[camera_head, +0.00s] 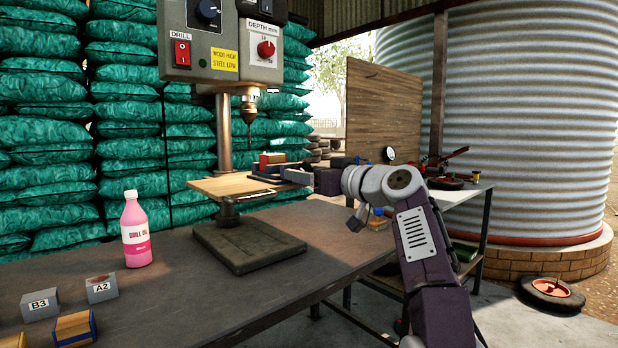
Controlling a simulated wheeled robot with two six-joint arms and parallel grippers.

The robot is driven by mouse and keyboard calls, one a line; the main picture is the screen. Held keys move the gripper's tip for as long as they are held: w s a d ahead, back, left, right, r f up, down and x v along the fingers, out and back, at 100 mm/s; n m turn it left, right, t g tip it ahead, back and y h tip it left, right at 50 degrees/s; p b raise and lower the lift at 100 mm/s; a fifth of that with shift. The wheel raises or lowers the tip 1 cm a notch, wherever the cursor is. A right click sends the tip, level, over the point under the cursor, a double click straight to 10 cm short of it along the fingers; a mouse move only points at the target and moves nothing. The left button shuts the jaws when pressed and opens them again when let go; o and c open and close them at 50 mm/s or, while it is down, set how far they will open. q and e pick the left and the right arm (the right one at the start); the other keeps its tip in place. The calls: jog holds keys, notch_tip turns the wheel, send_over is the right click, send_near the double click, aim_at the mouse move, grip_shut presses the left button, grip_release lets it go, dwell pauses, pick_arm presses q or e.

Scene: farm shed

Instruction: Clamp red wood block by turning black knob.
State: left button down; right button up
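The red wood block (265,159) sits in a small blue vise (262,172) on the wooden drill-press table (222,188). The block is small in view, and I cannot tell whether the jaws touch it on both sides. My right gripper (297,176) reaches in from the right, its fingers at the vise's right end. The black knob is not clearly visible there; the gripper appears to cover that end. I cannot tell whether its fingers are open or shut. My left gripper is not in view.
The drill press head (222,40) and its drill bit (248,112) hang above the vise. A pink bottle (136,232), grey blocks marked B3 (39,304) and A2 (101,288), and a wood-and-blue block (74,328) stand on the left of the bench. The bench front (220,300) is clear.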

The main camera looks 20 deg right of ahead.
grip_shut()
jog(key=m+p, duration=0.1)
jog(key=m, duration=0.4)
jog(key=m+p, duration=0.2)
jog(key=m, duration=0.4)
jog(key=r+m+p, duration=0.1)
jog(key=m+p, duration=0.1)
jog(key=m, duration=0.3)
jog(key=shift+m, duration=0.3)
jog(key=m+p, duration=0.6)
jog(key=m, duration=0.4)
jog(key=shift+r+m, duration=0.1)
jog(key=shift+m, duration=0.2)
jog(key=shift+f+m+p, duration=0.2)
jog(key=shift+m+p, duration=0.15)
jog(key=shift+m, duration=0.65)
grip_release()
jog(key=shift+f+b, duration=0.45)
jog(key=shift+b, duration=0.1)
jog(key=b+v, duration=0.3)
jog(key=v, duration=0.6)
